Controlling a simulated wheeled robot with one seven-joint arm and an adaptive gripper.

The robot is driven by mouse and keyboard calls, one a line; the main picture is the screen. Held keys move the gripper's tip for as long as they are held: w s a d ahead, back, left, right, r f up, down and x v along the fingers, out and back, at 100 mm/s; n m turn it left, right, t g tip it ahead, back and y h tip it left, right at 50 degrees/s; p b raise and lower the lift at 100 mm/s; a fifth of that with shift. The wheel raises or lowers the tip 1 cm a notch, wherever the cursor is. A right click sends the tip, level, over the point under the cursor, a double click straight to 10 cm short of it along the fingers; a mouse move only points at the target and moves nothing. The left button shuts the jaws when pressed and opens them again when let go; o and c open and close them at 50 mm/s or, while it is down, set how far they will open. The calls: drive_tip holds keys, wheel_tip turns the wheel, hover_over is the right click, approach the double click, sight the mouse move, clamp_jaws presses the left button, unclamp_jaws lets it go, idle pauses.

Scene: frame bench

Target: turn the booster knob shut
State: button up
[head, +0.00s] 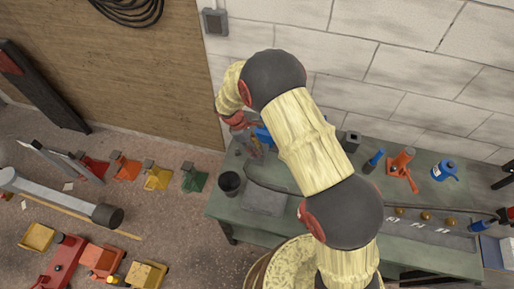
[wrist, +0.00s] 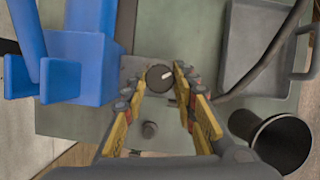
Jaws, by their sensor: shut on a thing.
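The booster knob (wrist: 158,76) is a dark round knob with a short white mark on its right side, seen from above in the wrist view. My gripper (wrist: 158,80) has its two yellow-and-grey fingers closed on the knob, one at each side. In the head view my gripper (head: 256,148) is low over the left end of the green bench (head: 230,208), and the knob cannot be made out there. The knob sits on a grey plate beside a blue fixture (wrist: 77,65), which also shows partly behind my arm in the head view (head: 264,134).
A smaller grey knob (wrist: 150,130) stands between my fingers' bases. A black cup (wrist: 281,141) and a grey tray (wrist: 258,48) with a dark cable are at the right. Orange and blue tools (head: 400,165) stand farther right on the bench.

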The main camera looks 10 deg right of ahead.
drive_tip(key=m, duration=0.2)
drive_tip(key=m+g, duration=0.1)
drive_tip(key=m, duration=0.1)
drive_tip(key=m+g+y, duration=0.1)
drive_tip(key=m, duration=0.1)
drive_tip(key=shift+w+d+m, duration=0.1)
drive_tip(key=shift+w+m, duration=0.15)
drive_tip(key=shift+m, duration=0.15)
idle(0.4)
drive_tip(key=o, duration=1)
drive_tip(key=shift+o, duration=0.8)
drive_tip(key=shift+r, duration=0.1)
drive_tip(key=v, duration=1.1)
drive_tip(key=shift+w+r, duration=0.3)
drive_tip(key=shift+r, duration=0.05)
